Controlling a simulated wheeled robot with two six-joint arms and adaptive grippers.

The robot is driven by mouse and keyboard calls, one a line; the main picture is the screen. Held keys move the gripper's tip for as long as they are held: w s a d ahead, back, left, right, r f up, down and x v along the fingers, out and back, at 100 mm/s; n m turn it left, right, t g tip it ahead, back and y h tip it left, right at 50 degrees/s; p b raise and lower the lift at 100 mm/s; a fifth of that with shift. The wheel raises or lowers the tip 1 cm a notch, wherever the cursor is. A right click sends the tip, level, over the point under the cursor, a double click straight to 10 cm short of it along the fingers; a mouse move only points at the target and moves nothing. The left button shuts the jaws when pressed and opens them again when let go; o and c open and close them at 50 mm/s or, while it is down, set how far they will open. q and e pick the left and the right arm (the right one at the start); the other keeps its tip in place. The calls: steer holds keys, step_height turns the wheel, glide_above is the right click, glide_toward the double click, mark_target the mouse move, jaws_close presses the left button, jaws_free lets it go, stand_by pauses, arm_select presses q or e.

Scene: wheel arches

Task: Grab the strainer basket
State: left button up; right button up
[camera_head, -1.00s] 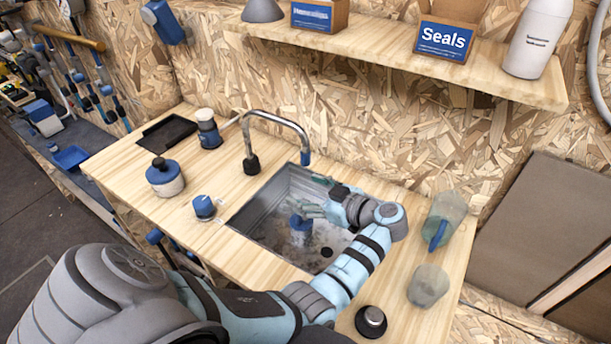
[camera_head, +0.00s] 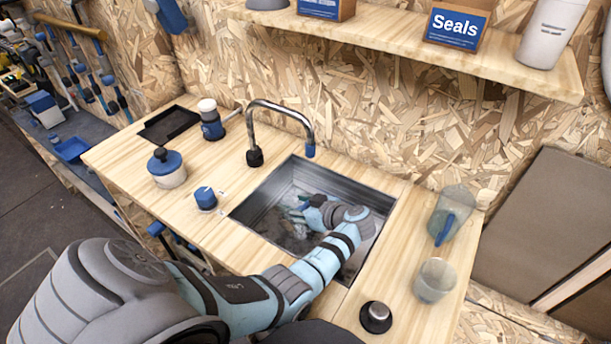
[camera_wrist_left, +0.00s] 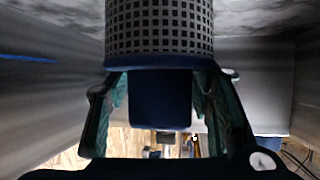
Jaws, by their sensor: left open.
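The strainer basket (camera_wrist_left: 160,28) is a dark perforated cylinder with a blue rim and a blue block-like handle (camera_wrist_left: 160,98). In the left wrist view the handle lies between the two fingers of my left gripper, with the perforated part beyond the fingertips. My left gripper (camera_head: 299,210) is open, low inside the metal sink (camera_head: 255,207). In the head view the gripper and wrist hide most of the basket. Whether the fingers touch the handle I cannot tell. My right gripper is not in view.
The sink walls enclose the gripper closely. A faucet (camera_head: 278,106) arches over the back left. A blue-lidded jar (camera_head: 167,168) and a blue knob (camera_head: 205,198) stand left; clear cups (camera_head: 435,280) and a black knob (camera_head: 376,317) stand right. A shelf (camera_head: 400,45) runs above.

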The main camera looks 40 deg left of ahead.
arm_select(q)
jaws_close()
steer(key=shift+s, duration=0.1)
steer(key=shift+d+f, duration=0.1)
